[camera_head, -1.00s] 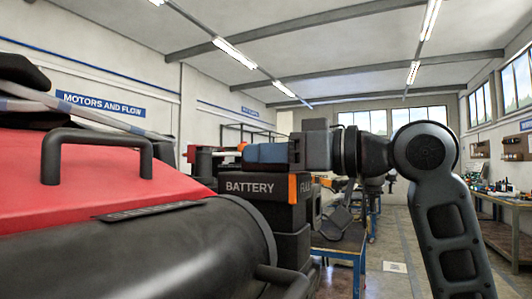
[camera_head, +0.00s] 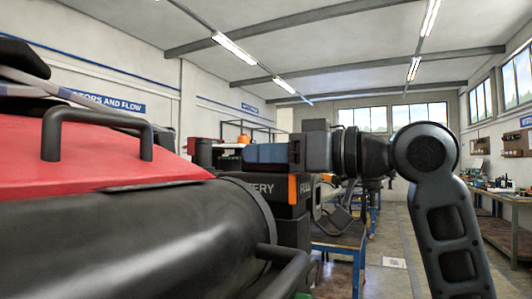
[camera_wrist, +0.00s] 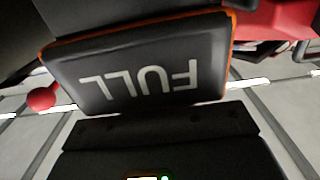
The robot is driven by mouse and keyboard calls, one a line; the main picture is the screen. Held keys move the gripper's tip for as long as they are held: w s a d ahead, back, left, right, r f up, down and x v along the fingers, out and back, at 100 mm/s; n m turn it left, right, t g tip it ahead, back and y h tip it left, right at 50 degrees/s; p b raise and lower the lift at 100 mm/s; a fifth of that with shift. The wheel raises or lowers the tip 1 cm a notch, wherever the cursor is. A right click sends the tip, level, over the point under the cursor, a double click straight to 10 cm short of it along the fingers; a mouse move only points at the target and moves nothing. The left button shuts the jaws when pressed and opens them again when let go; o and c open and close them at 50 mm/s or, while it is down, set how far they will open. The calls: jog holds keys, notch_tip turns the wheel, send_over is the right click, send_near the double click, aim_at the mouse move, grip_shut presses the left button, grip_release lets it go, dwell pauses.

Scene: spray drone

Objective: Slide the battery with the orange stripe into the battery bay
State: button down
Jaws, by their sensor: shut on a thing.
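The battery (camera_head: 304,190) is a black block with an orange stripe and the words BATTERY and FULL, partly hidden behind the drone's black cylinder (camera_head: 150,235). In the wrist view its FULL face (camera_wrist: 140,75) is upside down, with orange edging. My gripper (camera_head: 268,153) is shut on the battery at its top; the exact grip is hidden. The drone's red body (camera_head: 90,150) fills the left of the head view. The battery bay cannot be made out, and whether the battery touches the drone cannot be told.
A dark block with a green light (camera_wrist: 165,150) is low in the wrist view. A blue-framed table (camera_head: 345,245) stands behind; the aisle floor is open.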

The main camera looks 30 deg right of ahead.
jog(key=shift+f+b, duration=0.6)
jog(key=shift+f, duration=0.25)
jog(key=c, duration=1)
grip_release()
jog(key=shift+o, duration=0.2)
jog(key=shift+f, duration=0.15)
jog(key=shift+s+d, duration=0.1)
jog(key=b+v, duration=0.1)
jog(key=v, duration=0.6)
jog(key=shift+s, duration=0.25)
jog(key=shift+d, duration=0.2)
